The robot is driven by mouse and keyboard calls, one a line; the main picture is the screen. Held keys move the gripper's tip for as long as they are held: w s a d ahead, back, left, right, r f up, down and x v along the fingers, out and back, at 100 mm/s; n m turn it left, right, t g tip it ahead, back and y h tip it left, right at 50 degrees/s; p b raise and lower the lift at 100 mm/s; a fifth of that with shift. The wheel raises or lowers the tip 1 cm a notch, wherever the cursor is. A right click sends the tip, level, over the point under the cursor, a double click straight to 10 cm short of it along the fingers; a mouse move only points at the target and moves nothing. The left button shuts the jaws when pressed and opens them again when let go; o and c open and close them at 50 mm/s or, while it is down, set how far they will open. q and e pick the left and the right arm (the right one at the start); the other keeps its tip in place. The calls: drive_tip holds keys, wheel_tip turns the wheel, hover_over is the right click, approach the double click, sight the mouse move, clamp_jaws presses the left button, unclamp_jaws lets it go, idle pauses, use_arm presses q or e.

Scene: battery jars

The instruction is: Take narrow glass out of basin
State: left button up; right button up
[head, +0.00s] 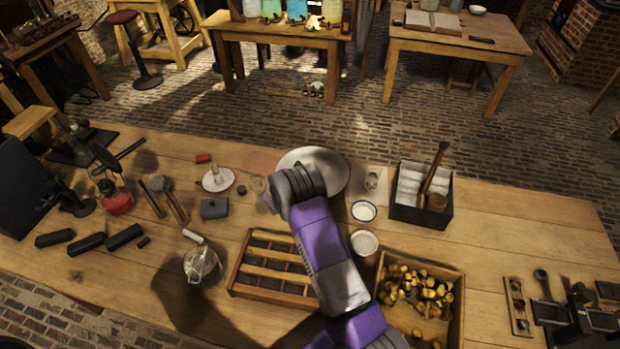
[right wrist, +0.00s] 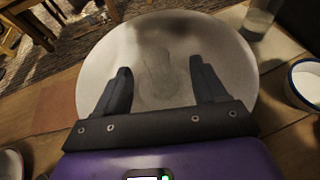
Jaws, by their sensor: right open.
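The basin (head: 328,163) is a round, pale, shallow vessel near the table's far edge, partly covered by my right arm in the head view. It fills much of the right wrist view (right wrist: 225,50). A faint, clear outline that looks like the narrow glass (right wrist: 158,72) shows in the basin, between the finger lines; its exact shape is hard to make out. My right gripper (right wrist: 160,68) is open, its two dark fingers apart over the basin with the faint glass between them. I cannot tell whether they touch it. My left gripper is not in view.
Another clear glass (head: 372,180) stands right of the basin. White bowls (head: 364,211), a black box (head: 421,214) and a crate of corks (head: 461,290) lie further right. A wooden divided tray (head: 240,272) and a glass jug (head: 201,264) are nearer.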

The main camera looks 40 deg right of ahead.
drive_tip(key=x, duration=0.5)
drive_tip(key=shift+w+a+f, duration=0.1)
drive_tip(key=shift+w+a, duration=0.05)
drive_tip(key=shift+w, duration=0.05)
clamp_jaws()
